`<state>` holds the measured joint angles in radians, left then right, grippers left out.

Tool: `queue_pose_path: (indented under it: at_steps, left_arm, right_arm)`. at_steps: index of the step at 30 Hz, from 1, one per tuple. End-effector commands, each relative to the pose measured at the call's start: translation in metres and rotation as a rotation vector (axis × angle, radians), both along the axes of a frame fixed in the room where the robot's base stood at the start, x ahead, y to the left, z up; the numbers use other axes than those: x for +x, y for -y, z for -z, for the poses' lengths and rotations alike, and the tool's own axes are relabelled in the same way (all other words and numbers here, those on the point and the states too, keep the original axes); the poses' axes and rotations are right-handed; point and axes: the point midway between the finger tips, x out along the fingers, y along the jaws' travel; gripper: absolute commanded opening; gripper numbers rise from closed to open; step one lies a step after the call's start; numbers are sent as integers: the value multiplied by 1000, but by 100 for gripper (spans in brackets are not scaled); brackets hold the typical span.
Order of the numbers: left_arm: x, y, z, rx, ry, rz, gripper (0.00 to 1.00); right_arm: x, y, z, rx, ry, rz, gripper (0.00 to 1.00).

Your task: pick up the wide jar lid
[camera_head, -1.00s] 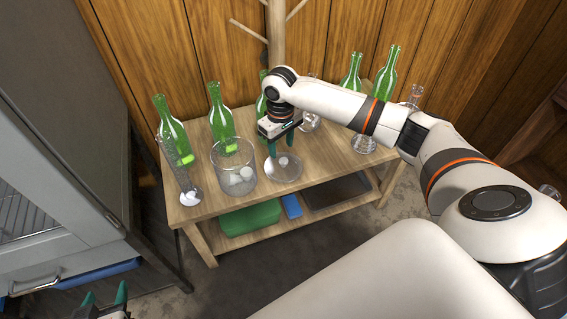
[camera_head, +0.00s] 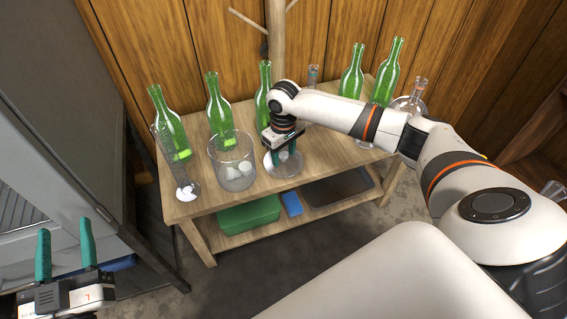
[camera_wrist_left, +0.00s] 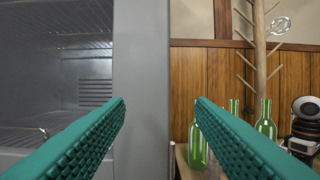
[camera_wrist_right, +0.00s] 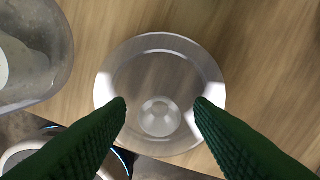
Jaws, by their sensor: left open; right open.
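The wide jar lid (camera_head: 283,168) is a clear glass disc with a round knob, lying on the wooden table to the right of the glass jar. It fills the middle of the right wrist view (camera_wrist_right: 160,82), with its knob (camera_wrist_right: 160,117) between and just beyond my fingertips. My right gripper (camera_head: 284,161) is open and points down over the lid; in the right wrist view its green fingers (camera_wrist_right: 160,104) stand on either side of the knob. Whether they touch it I cannot tell. My left gripper (camera_head: 64,250) is open and empty at lower left, away from the table.
The wide glass jar (camera_head: 232,172) with pale round things inside stands just left of the lid. A tall glass cylinder (camera_head: 174,160) and several green bottles (camera_head: 219,108) stand around. A green box (camera_head: 248,214) is on the lower shelf. A grey cabinet (camera_head: 70,120) is at left.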

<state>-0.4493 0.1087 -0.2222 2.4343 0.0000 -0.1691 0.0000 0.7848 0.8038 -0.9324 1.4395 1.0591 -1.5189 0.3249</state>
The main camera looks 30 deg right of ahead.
Motion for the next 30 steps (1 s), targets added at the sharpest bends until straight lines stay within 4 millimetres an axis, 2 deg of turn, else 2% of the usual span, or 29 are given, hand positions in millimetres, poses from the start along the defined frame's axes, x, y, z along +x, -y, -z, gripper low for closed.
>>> queue_pose_path:
  at_steps: [9, 15, 18, 27, 30]
  left_arm:
    - [-1, 1, -4, -7, 26, 1, 50]
    - [-1, 0, -4, -7, 25, 1, 50]
    - [-1, 0, -4, -7, 25, 1, 50]
    - [0, 0, -4, -4, 16, 0, 50]
    - [1, 0, 3, 7, -29, -1, 50]
  right_arm:
    - [0, 0, 2, 0, 0, 0, 47]
    - [0, 0, 2, 0, 0, 0, 14]
    - [0, 0, 2, 0, 1, 0, 1]
    - [0, 0, 0, 0, 1, 0, 1]
    - [0, 0, -5, 0, 2, 0, 1]
